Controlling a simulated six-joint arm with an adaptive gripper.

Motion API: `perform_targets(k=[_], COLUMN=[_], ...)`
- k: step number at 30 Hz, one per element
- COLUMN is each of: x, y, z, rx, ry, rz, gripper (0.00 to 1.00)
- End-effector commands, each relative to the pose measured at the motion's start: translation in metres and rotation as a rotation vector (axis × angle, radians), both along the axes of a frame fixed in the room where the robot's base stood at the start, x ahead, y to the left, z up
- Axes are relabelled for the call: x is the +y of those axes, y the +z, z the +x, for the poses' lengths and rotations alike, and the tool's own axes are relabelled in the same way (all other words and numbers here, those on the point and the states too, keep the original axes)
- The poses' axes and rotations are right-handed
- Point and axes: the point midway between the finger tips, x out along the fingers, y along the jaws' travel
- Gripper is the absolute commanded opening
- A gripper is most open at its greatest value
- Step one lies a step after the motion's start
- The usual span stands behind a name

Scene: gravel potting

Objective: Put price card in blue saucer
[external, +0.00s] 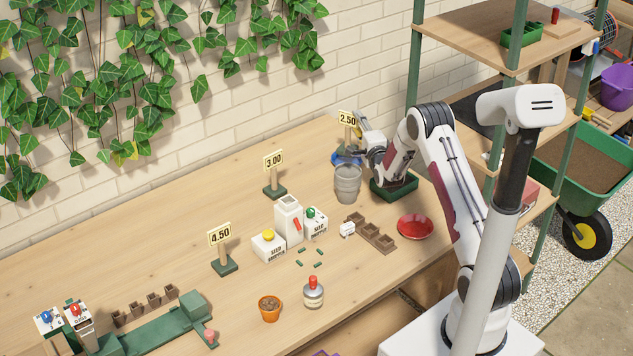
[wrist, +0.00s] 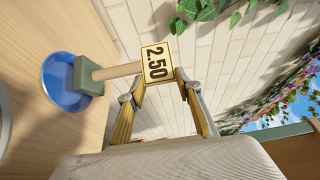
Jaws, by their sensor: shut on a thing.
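The 2.50 price card (external: 347,119) stands on a post with a green base at the back right of the table. It also shows in the wrist view (wrist: 157,63), with its base overlapping the blue saucer (wrist: 57,98). The blue saucer (external: 341,160) is partly hidden behind the metal bucket. My gripper (external: 360,121) is shut on the price card near its top, and its two fingers (wrist: 160,82) reach the card's edge. The base appears over or in the saucer; I cannot tell whether it touches the bottom.
A metal bucket (external: 347,184) stands just in front of the saucer. A dark green tray (external: 396,192) lies below my wrist. The 3.00 card (external: 273,161) and 4.50 card (external: 219,235) stand to the left. A red saucer (external: 415,228) lies at right. A brick wall (wrist: 228,55) is close behind.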

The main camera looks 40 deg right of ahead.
Motion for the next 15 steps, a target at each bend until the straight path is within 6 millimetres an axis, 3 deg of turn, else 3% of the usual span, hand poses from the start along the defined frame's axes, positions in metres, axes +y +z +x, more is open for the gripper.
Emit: perform_targets(k=[6,15], x=[0.000,0.000], y=[-0.021,-0.027], z=[0.000,0.000], rx=[0.000,-0.001], ry=[0.000,0.000], rz=[0.000,0.000], gripper=[0.00,0.00])
